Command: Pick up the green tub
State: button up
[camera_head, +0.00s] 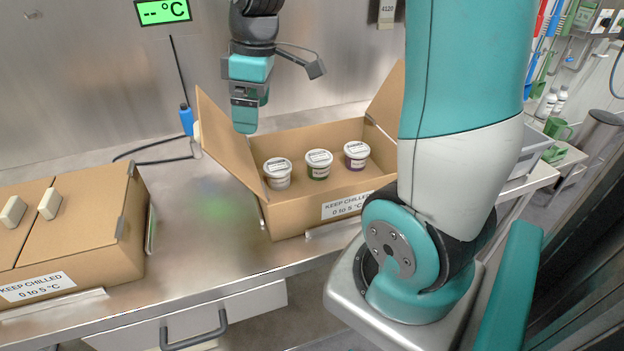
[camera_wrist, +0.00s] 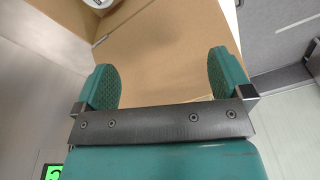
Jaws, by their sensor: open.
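Three white lidded tubs stand upright in an open cardboard box (camera_head: 295,222). The middle one has a green band near its base and is the green tub (camera_head: 319,166). My gripper (camera_head: 245,127) hangs above the box's left flap, to the left of and higher than the green tub. In the wrist view my gripper (camera_wrist: 164,82) has its two fingers apart with nothing held between them. Brown cardboard fills the view beyond the fingers. A white rim at the top edge is cut off, so I cannot tell which tub it belongs to.
A grey-banded tub (camera_head: 278,173) stands left of the green one and a purple-banded tub (camera_head: 356,155) right. The box's raised left flap (camera_head: 226,145) and right flap (camera_head: 387,98) stick up. A closed box (camera_head: 80,245) sits left, with bare steel bench (camera_head: 190,215) between.

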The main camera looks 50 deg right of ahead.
jog(key=g+h+b, duration=0.1)
jog(key=b, duration=0.2)
send_over(319, 156)
notch_tip(319, 156, down, 6)
notch_tip(319, 156, down, 11)
jog(key=shift+a+f+p, duration=0.1)
jog(key=shift+p, duration=0.65)
jog(key=shift+f+p, duration=0.6)
jog(key=shift+f, duration=2.45)
jog(key=c, duration=0.9)
jog(key=shift+r, duration=0.15)
notch_tip(319, 156, up, 20)
jog(key=b, duration=0.1)
